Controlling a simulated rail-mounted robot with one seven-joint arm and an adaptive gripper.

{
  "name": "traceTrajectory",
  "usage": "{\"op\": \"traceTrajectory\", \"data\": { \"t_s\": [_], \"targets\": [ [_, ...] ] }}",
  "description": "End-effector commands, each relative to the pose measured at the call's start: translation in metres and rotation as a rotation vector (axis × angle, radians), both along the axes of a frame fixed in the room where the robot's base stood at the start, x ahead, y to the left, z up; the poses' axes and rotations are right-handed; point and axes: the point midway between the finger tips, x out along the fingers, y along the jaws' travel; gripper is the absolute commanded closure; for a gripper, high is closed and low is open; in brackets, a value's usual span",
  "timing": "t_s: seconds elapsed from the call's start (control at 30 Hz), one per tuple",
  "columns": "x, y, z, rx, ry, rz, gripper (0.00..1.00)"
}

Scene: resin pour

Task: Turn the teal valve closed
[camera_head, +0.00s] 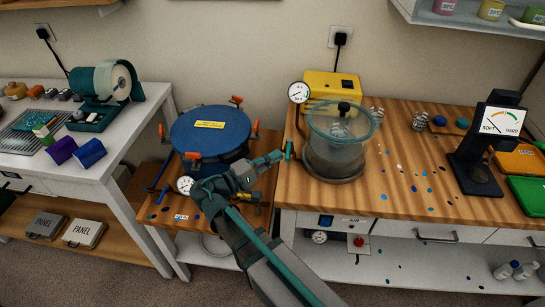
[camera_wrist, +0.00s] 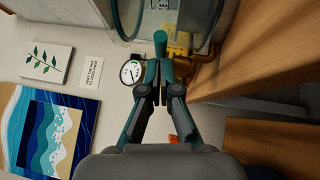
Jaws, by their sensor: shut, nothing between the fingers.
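The teal valve handle (camera_head: 289,150) stands at the left edge of the wooden bench, beside the clear chamber (camera_head: 338,155). In the wrist view a teal bar that looks like this handle (camera_wrist: 160,43) lies straight ahead of my fingertips. My gripper (camera_head: 279,156) reaches in from the lower left, its tips close to the handle. In the wrist view my gripper (camera_wrist: 159,75) is shut with nothing between its fingers. I cannot tell whether the tips touch the handle. The valve body is mostly hidden.
A dial gauge (camera_head: 299,92) and a yellow pump (camera_head: 332,86) stand behind the chamber. A blue-lidded pot (camera_head: 210,130) with orange clamps is left of my gripper. A hardness gauge (camera_head: 492,140) stands at right.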

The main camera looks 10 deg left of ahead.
Motion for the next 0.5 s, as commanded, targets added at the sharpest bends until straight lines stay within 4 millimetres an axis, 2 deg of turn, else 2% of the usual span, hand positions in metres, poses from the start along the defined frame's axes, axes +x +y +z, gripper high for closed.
{"op": "traceTrajectory", "data": {
  "t_s": [0.13,0.5],
  "targets": [
    [-0.0049,-0.0081,0.0001,0.001,-0.001,-0.001,1.00],
    [-0.0060,-0.0108,0.0014,0.001,-0.001,-0.009,1.00]
  ]
}}
